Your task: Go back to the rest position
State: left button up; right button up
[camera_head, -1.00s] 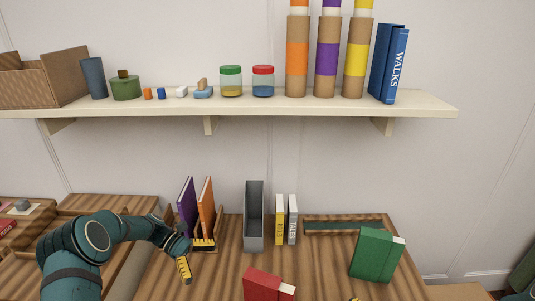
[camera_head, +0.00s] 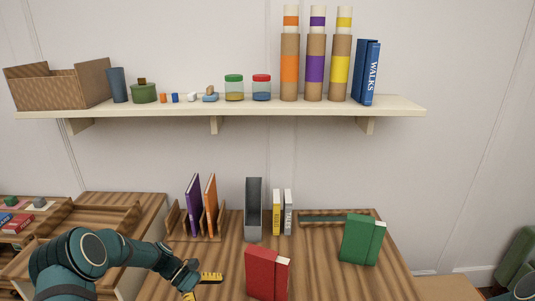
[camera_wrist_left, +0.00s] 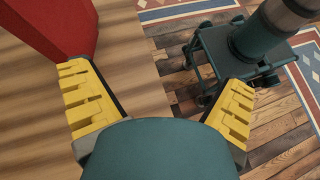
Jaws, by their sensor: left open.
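My left gripper (camera_head: 203,286) is in the lower left of the head view, in front of the wooden book rack, with its yellow fingers spread apart. In the left wrist view the same gripper (camera_wrist_left: 160,105) is open, with nothing between its fingers. The red book (camera_head: 267,273) stands on the table to its right, apart from it in the head view. A red surface (camera_wrist_left: 55,25), likely that book, shows beside one finger in the wrist view. My right gripper is not in view.
On the table (camera_head: 222,255) are a rack with purple (camera_head: 193,205) and orange (camera_head: 210,205) books, a grey holder (camera_head: 253,210), yellow (camera_head: 276,212) and white (camera_head: 288,212) books, and a green book (camera_head: 361,240). A loaded shelf (camera_head: 290,106) spans the wall above.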

pick_arm(q)
jog(key=s+d+f+m+t+y+b, duration=0.15)
jog(key=s+d+f+m+y, duration=0.3)
jog(key=s+f, duration=0.5)
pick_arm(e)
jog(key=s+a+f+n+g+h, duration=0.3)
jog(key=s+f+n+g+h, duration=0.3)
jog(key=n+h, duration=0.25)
pick_arm(q)
jog(key=s+d+r+m+t+y, duration=0.2)
jog(key=s+m+t, duration=0.2)
jog(key=s, duration=0.6)
jog(key=m, duration=0.2)
jog(key=shift+m+t+b, duration=0.35)
jog(key=shift+b, duration=0.05)
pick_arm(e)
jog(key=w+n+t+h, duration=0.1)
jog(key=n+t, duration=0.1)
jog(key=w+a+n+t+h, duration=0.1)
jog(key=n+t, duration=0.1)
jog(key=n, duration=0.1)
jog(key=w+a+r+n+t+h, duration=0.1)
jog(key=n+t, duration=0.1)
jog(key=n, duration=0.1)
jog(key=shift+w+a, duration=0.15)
